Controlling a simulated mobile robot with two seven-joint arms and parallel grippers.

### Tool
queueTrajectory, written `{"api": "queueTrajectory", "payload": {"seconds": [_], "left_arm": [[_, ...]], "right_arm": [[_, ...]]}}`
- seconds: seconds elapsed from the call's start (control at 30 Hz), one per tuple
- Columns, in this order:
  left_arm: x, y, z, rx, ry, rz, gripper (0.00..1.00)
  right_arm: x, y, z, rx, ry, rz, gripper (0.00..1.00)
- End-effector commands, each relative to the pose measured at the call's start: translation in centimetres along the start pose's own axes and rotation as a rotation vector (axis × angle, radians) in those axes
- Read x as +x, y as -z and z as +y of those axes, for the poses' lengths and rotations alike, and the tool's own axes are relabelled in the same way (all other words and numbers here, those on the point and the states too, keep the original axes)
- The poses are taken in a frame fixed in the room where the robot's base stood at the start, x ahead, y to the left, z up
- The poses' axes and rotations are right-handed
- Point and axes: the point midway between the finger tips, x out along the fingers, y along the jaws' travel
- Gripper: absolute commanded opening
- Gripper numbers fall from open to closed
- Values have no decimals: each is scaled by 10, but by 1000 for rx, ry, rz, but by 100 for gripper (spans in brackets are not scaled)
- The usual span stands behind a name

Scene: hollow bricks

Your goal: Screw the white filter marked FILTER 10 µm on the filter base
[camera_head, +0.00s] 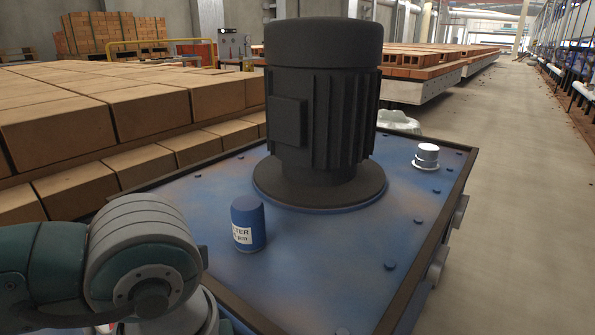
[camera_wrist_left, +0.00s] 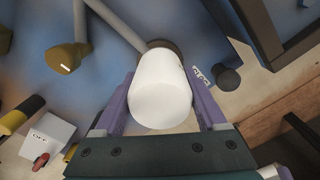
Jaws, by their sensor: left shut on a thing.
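In the left wrist view, a plain white cylinder (camera_wrist_left: 160,95), which looks like the white filter, sits between the two purple fingers of my left gripper (camera_wrist_left: 161,82). The gripper is shut on it. No marking can be read on the side facing me. A dark brownish round part (camera_wrist_left: 163,45) shows just behind its far end; it may be the filter base, and I cannot tell whether they touch. In the head view, only my left arm shows at lower left; its gripper and the white filter are hidden. My right gripper is in neither view.
A blue filter (camera_head: 248,222) with a partly visible label stands on the blue tank top (camera_head: 320,260). A large black motor (camera_head: 322,110) stands behind it, and a silver cap (camera_head: 427,155) at right. A grey bent pipe (camera_wrist_left: 105,20) runs near the white filter.

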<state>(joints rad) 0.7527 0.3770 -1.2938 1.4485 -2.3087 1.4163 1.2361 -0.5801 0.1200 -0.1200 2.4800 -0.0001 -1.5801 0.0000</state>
Motion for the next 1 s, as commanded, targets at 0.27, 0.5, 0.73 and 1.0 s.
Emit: {"api": "queueTrajectory", "payload": {"seconds": [0.27,0.5,0.73,1.0], "left_arm": [[0,0,0,241,1,-1,0],[0,0,0,261,1,-2,0],[1,0,0,484,0,-2,0],[1,0,0,507,0,-1,0]], "right_arm": [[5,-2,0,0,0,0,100],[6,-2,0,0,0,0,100],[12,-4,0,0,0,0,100],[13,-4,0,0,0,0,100]]}}
